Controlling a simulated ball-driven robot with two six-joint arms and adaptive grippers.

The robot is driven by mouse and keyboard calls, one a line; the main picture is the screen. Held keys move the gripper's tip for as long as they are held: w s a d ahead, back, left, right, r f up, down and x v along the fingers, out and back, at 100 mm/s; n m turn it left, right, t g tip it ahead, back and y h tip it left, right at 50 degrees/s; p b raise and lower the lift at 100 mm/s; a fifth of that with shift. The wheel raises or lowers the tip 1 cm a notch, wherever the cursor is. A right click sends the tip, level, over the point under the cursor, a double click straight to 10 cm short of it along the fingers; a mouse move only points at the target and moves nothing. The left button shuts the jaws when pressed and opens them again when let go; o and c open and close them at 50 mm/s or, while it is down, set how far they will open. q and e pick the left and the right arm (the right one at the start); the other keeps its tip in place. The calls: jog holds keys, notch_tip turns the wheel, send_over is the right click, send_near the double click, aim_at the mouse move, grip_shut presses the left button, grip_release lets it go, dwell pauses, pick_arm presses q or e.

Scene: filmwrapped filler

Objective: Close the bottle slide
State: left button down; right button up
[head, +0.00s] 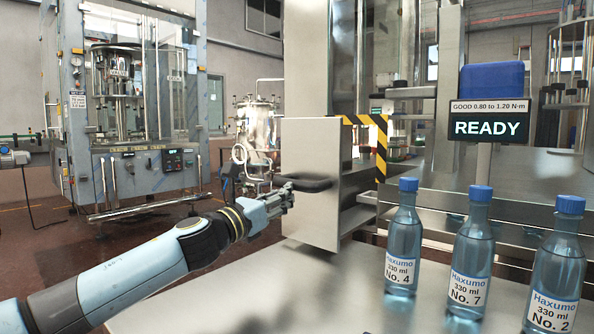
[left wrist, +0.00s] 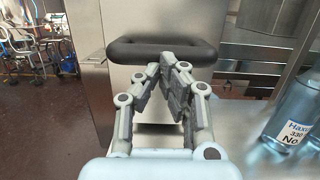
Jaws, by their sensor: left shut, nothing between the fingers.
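The bottle slide (head: 310,150) is a steel box-shaped front with a black bar handle (head: 306,184). It stands out from the machine, in front of an opening edged with black and yellow stripes. My left gripper (head: 288,194) is shut and empty right at the handle. In the left wrist view the fingers (left wrist: 173,72) meet just in front of the handle (left wrist: 160,50), and the slide's steel face (left wrist: 160,18) is behind it. I cannot tell whether the fingertips touch the handle. My right gripper is not in view.
Blue-capped bottles No. 4 (head: 403,240), No. 7 (head: 470,255) and No. 2 (head: 555,270) stand on the steel table (head: 290,300), right of my left arm. A sign (head: 488,128) reads READY. The table left of the bottles is clear.

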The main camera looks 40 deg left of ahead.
aim_at(295, 187)
pick_arm(q)
jog(key=p+x, duration=0.1)
jog(key=x, duration=0.3)
jog(key=shift+r, duration=0.1)
jog(key=shift+w+p, duration=0.3)
jog(key=shift+w, duration=0.2)
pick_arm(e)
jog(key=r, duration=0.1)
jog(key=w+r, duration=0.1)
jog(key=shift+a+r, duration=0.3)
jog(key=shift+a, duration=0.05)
